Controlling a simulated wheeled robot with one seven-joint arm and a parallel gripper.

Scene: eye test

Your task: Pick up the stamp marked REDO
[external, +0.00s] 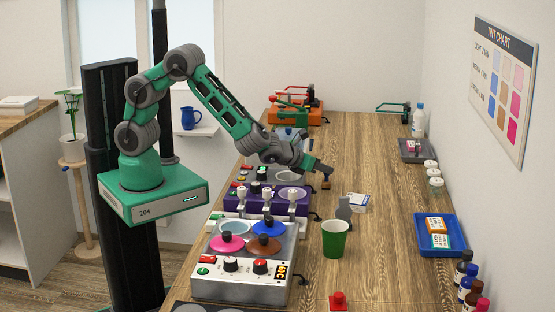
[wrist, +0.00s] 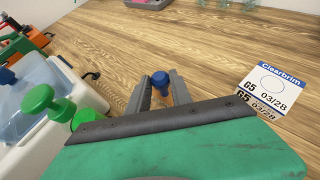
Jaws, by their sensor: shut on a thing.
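My gripper (external: 322,172) is low over the wooden counter, right of the row of machines. In the wrist view its two fingers (wrist: 160,92) are closed on a small blue-knobbed thing, which looks like a stamp (wrist: 174,76). In the external view a small brown block (external: 326,184) shows just under the fingertips and seems part of it. No REDO mark can be read on it, and whether it touches the counter I cannot tell. A red knobbed thing (external: 338,301), perhaps another stamp, stands at the front of the counter.
A white and blue Clearbrim box (wrist: 270,92) lies right of my gripper. A dark grey object (external: 344,210) and a green cup (external: 335,239) stand nearer the front. A blue tray (external: 426,249) holds labelled boxes. Machines line the left edge.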

